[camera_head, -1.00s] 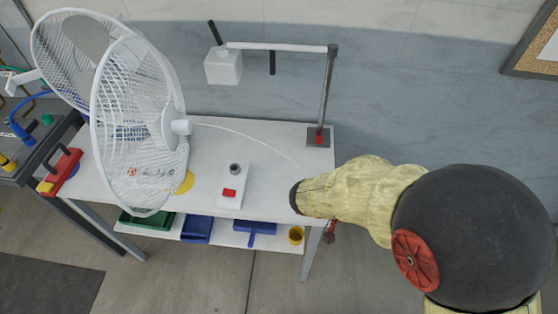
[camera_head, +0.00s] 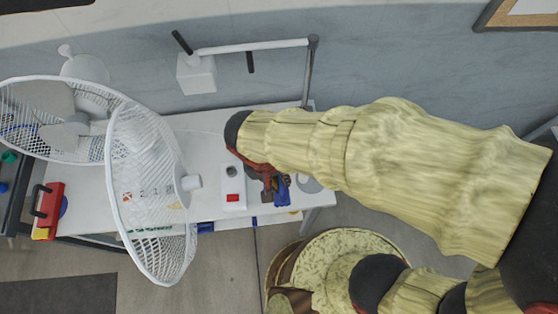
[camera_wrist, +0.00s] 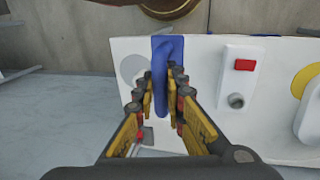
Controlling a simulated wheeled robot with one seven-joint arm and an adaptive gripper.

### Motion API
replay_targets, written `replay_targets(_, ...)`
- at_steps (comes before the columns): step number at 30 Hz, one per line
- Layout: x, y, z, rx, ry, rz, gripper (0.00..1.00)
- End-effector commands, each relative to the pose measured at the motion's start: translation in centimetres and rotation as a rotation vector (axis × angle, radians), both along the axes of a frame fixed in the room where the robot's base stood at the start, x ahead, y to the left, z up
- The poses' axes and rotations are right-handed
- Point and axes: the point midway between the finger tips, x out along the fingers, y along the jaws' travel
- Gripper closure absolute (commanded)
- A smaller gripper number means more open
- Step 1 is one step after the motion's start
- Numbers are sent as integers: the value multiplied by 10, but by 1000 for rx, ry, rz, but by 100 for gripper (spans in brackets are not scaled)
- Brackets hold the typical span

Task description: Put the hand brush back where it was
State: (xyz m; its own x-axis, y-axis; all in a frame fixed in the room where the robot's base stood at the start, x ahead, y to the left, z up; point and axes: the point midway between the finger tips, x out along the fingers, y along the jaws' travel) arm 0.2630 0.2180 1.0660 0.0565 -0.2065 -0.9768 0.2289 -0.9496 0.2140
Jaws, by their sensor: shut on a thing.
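My gripper (camera_head: 274,184) is over the right end of the white table (camera_head: 210,135) in the head view. It is shut on the blue hand brush (camera_head: 283,192), whose lower part shows below the fingers. In the wrist view the brush (camera_wrist: 160,60) stands between the two fingers (camera_wrist: 161,88) and reaches past the fingertips to the table's edge. Its bristles cannot be made out. A grey round spot (camera_head: 308,184) lies on the tabletop just right of the brush. I cannot tell whether the brush touches the tabletop.
A white device with a red button (camera_head: 232,194) stands just left of my gripper. A large white fan cage (camera_head: 150,190) covers the table's left part. A lamp arm (camera_head: 250,47) with a white box rises behind.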

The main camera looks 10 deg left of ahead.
Motion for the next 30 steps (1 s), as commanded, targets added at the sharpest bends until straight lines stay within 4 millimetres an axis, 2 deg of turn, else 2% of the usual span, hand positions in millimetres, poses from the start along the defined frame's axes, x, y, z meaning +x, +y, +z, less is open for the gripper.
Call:
replay_targets(1, 13, 0, -8, -3, 2, -7, 100)
replay_targets(6, 51, 3, -24, -2, 1, -6, 100)
replay_targets(12, 81, 6, -58, -2, 2, -4, 100)
replay_targets(16, 92, 8, -70, -1, -1, -2, 100)
replay_targets(23, 101, 8, -81, -2, 0, -2, 100)
replay_targets(30, 104, 8, -113, -1, 1, -1, 100)
